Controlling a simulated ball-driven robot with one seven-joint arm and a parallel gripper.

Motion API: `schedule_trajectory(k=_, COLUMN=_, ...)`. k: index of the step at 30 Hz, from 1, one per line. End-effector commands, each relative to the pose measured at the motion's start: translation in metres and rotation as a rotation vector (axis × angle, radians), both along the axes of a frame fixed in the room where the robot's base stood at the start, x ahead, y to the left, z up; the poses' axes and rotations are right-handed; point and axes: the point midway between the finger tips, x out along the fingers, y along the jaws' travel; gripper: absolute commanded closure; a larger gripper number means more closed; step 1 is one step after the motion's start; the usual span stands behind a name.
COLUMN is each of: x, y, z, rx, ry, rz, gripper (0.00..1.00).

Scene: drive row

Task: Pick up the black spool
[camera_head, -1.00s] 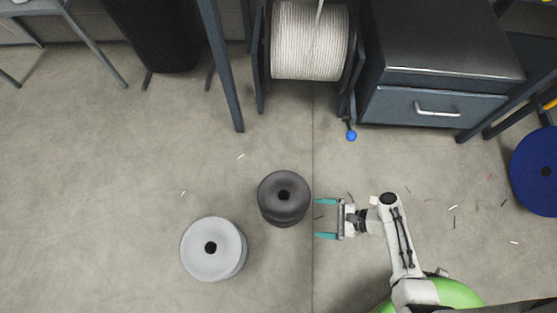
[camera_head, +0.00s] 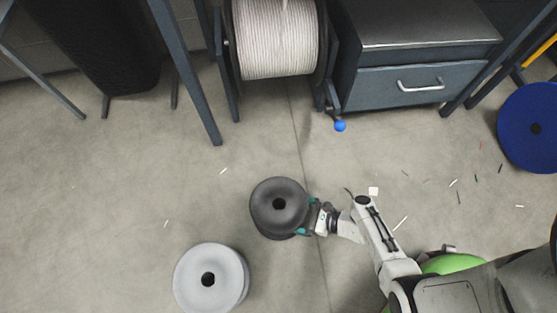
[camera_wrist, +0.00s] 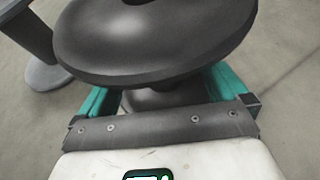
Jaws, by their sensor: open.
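The black spool (camera_head: 279,220) stands on the floor in the middle of the head view, with its round hole facing up. In the wrist view its wide top flange (camera_wrist: 120,45) and narrower core fill the upper middle. My gripper (camera_head: 304,216) is at the spool's right side. Its teal fingers are open, one on each side of the core, below the top flange. The flange hides the fingertips, so I cannot tell whether they touch the core.
A light grey spool (camera_head: 188,284) stands on the floor to the lower left; a blue spool (camera_head: 515,150) is at the far right. A cable reel (camera_head: 275,45) and a drawer cabinet (camera_head: 405,75) stand at the back. Small scraps litter the floor at right.

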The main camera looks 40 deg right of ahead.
Motion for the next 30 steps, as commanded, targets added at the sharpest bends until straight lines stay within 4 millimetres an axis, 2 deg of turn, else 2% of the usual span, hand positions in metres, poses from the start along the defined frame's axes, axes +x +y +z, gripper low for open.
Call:
schedule_trajectory(k=5, x=0.01, y=0.006, z=-0.007, rx=0.0, ry=-0.001, rz=0.002, gripper=0.0)
schedule_trajectory(k=10, x=0.029, y=0.016, z=-0.02, rx=-0.002, ry=-0.002, rz=0.004, gripper=0.0)
schedule_trajectory(k=15, x=0.044, y=0.023, z=-0.024, rx=-0.001, ry=-0.002, rz=0.002, gripper=0.0)
schedule_trajectory(k=23, x=0.047, y=0.025, z=-0.023, rx=0.0, ry=0.0, rz=0.001, gripper=0.0)
schedule_trajectory(k=30, x=0.046, y=0.025, z=-0.023, rx=0.0, ry=0.0, rz=0.001, gripper=0.21)
